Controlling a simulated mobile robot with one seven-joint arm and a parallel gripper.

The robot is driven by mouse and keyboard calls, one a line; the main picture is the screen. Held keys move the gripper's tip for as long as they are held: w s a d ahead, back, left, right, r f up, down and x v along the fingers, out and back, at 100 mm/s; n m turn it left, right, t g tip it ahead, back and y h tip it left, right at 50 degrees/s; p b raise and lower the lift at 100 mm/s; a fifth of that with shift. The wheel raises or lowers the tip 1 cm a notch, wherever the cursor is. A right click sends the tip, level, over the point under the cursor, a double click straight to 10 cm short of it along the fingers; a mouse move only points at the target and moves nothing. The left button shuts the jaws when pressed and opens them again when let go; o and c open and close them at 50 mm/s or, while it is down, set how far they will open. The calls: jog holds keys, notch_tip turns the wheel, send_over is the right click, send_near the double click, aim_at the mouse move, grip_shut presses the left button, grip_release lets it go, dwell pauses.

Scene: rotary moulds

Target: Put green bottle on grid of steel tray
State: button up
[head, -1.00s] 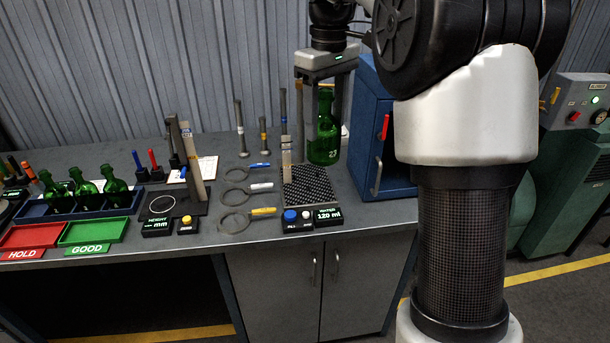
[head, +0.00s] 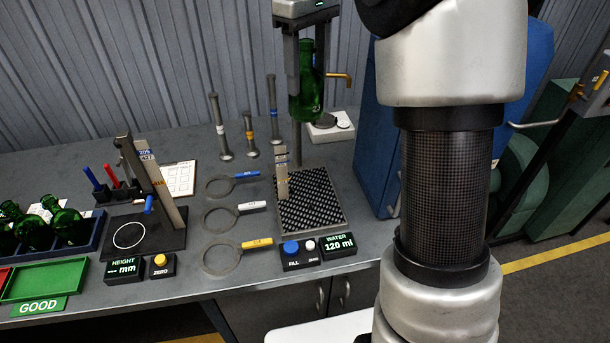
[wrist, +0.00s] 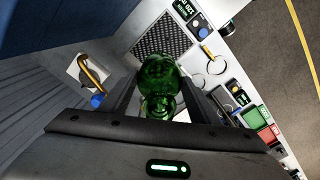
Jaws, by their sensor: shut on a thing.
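My gripper (head: 306,82) is shut on a green bottle (head: 309,95) and holds it upright in the air, in the upper middle of the head view. The steel tray with its dark grid (head: 312,203) lies on the bench, below and nearer than the bottle in that view. No other bottle stands on the grid. In the wrist view the bottle (wrist: 158,75) sits between my two fingers, and the grid of the tray (wrist: 165,36) shows beyond it. The bottle hides part of the bench there.
A post with a scale (head: 282,178) stands at the tray's left edge. The FILL button box (head: 300,254) and water display (head: 338,246) are in front. A brass spout (head: 340,78) is behind, right of the bottle. A blue cabinet (head: 372,150) stands right. Ring gauges (head: 222,220) lie left.

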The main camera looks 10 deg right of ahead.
notch_tip(320, 180, down, 26)
jog(key=b, duration=0.1)
jog(key=shift+r, duration=0.15)
jog(key=shift+s, duration=0.1)
jog(key=o, duration=1.7)
